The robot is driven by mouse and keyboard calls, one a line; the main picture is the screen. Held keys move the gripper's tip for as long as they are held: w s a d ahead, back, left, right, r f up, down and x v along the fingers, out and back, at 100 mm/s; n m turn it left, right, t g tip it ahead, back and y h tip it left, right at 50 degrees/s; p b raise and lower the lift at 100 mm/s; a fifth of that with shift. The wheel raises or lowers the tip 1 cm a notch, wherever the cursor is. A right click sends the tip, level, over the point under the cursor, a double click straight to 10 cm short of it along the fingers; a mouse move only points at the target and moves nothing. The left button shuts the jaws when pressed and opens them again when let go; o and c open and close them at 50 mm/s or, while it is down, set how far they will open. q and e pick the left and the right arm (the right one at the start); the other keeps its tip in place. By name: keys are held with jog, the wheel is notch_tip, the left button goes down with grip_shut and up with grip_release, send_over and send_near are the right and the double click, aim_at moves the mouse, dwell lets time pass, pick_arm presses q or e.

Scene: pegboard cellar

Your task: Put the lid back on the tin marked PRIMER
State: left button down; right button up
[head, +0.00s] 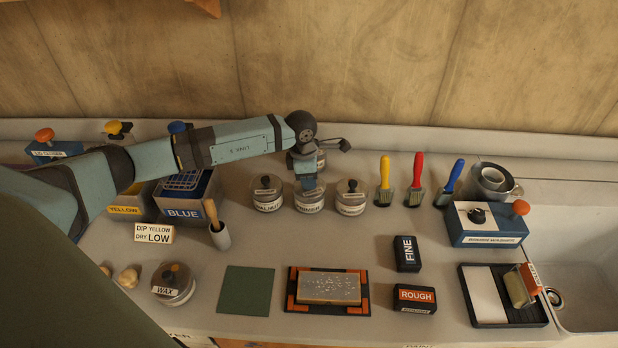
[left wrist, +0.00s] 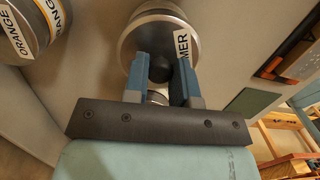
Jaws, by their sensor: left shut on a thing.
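The tin marked PRIMER (head: 309,207) stands in the middle of a row of three tins in the head view. In the left wrist view the end of its label (left wrist: 182,45) shows the letters MER. My left gripper (head: 308,184) is directly above this tin, pointing down. In the left wrist view my left gripper (left wrist: 162,80) is shut on the dark round knob of a lid (left wrist: 160,68). The lid is at the top of the tin. I cannot tell whether it sits flush on the rim. My right gripper is not in view.
Lidded tins stand close on both sides, one marked WALNUT (head: 268,204) and one at the right (head: 351,208). Yellow (head: 384,180), red and blue brushes stand further right.

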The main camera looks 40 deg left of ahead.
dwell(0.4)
pick_arm(q)
jog(key=shift+c, duration=1.9)
grip_release()
jog(key=shift+r+p, duration=1.6)
jog(key=shift+r, duration=1.85)
grip_shut()
